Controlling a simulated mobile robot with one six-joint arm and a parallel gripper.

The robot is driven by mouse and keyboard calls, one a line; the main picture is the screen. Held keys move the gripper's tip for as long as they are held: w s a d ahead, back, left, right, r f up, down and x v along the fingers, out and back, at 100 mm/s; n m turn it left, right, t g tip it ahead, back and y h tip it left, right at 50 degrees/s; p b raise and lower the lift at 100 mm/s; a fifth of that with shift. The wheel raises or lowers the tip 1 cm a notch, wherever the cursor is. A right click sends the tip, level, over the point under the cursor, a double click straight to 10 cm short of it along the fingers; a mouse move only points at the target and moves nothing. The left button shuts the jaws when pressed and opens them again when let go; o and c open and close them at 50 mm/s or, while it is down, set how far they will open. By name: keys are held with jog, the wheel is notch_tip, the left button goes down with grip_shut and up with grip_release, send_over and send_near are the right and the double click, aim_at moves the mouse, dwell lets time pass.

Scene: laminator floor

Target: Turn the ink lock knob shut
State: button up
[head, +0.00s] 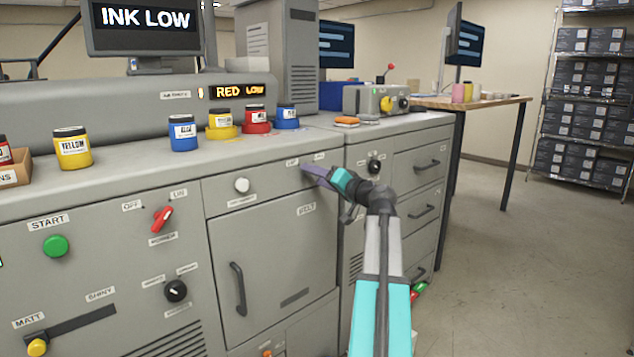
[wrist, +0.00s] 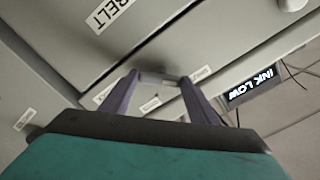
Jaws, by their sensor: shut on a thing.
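My gripper (head: 312,172) is at the upper right of the grey machine front, just under the counter edge, between two small labels too small to read. Its fingers hide most of what they hold in the head view. In the wrist view the fingers of my gripper (wrist: 155,85) stand on either side of a small grey knob (wrist: 155,77) and are shut on it. I take this as the ink lock knob; its pointing direction cannot be told.
A white knob (head: 242,185) and the belt door with its handle (head: 238,289) are left of my gripper. A black knob (head: 374,167) is to its right. Ink jars, including a red one (head: 256,120), stand on the counter above. The floor (head: 500,240) at right is clear.

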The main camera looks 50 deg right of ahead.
dwell(0.4)
jog(key=o, duration=1)
jog(key=shift+o, duration=0.2)
jog(key=shift+s, duration=0.1)
jog(key=s+a+p, duration=0.1)
jog(key=s, duration=1.2)
jog(key=shift+s, duration=0.3)
